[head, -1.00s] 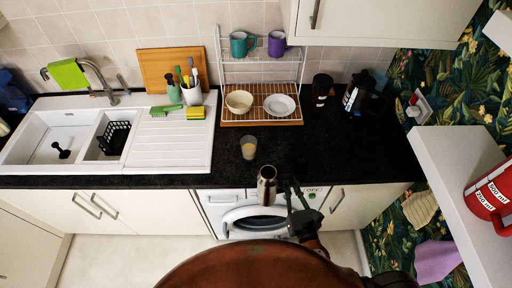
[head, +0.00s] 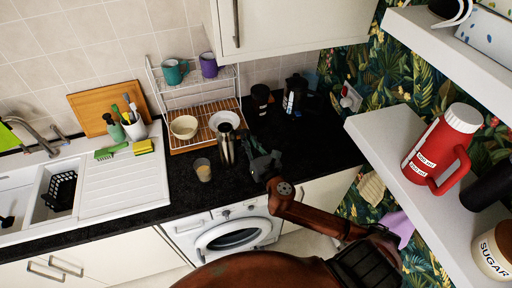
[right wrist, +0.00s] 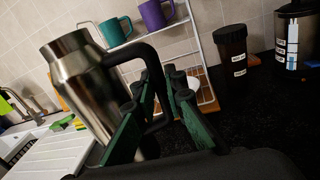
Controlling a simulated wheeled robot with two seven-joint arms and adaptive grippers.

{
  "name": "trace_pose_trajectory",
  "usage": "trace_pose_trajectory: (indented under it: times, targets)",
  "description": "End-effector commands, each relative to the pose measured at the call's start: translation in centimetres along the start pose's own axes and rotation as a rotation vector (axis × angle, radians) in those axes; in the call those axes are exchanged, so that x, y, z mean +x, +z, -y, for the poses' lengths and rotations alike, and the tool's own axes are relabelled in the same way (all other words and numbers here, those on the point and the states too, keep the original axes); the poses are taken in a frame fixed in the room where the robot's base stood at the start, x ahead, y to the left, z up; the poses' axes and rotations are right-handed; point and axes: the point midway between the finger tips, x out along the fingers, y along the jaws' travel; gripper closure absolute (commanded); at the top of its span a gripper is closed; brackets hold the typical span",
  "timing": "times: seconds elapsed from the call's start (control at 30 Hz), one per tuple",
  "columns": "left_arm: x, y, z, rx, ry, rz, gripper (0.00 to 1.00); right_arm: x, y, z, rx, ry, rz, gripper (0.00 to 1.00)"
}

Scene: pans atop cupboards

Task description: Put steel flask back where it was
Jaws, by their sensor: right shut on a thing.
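The steel flask (head: 226,146) is a brushed metal vessel with a black handle, held upright over the dark worktop just right of the glass. It stands large and tilted in the right wrist view (right wrist: 84,88). My right gripper (head: 256,166) is on the flask's right side. In the right wrist view its green fingers (right wrist: 160,112) are shut on the black handle. The flask's base is hidden in the wrist view, and I cannot tell whether it touches the worktop. My left gripper is out of view.
A glass (head: 203,170) stands left of the flask. Behind is a dish rack (head: 172,142) with bowl, plate and mugs. Dark jars (head: 260,97) stand behind right. At right, a white shelf (head: 390,165) carries a red flask (head: 437,150), a black container and a sugar jar.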

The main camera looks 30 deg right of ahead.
Motion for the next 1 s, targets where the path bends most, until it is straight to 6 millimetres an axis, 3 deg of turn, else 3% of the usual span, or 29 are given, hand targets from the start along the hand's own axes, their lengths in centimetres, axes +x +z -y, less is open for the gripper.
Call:
trace_pose_trajectory:
  times: [0.13,0.33,0.63,0.83,1.0]
  targets:
    - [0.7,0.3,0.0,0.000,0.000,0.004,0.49,1.9,-1.4,3.3,-0.002,-0.004,0.001,1.00]
    - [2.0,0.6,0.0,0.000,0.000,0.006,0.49,3.6,-4.7,6.2,0.002,-0.002,0.002,1.00]
    - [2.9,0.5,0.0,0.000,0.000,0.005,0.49,4.6,-6.6,7.8,0.002,0.001,0.003,1.00]
    - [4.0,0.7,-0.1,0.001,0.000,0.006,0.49,4.7,-9.5,8.4,0.004,-0.001,0.000,1.00]
    - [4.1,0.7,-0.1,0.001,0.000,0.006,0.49,4.7,-9.8,8.4,0.002,0.002,0.002,1.00]
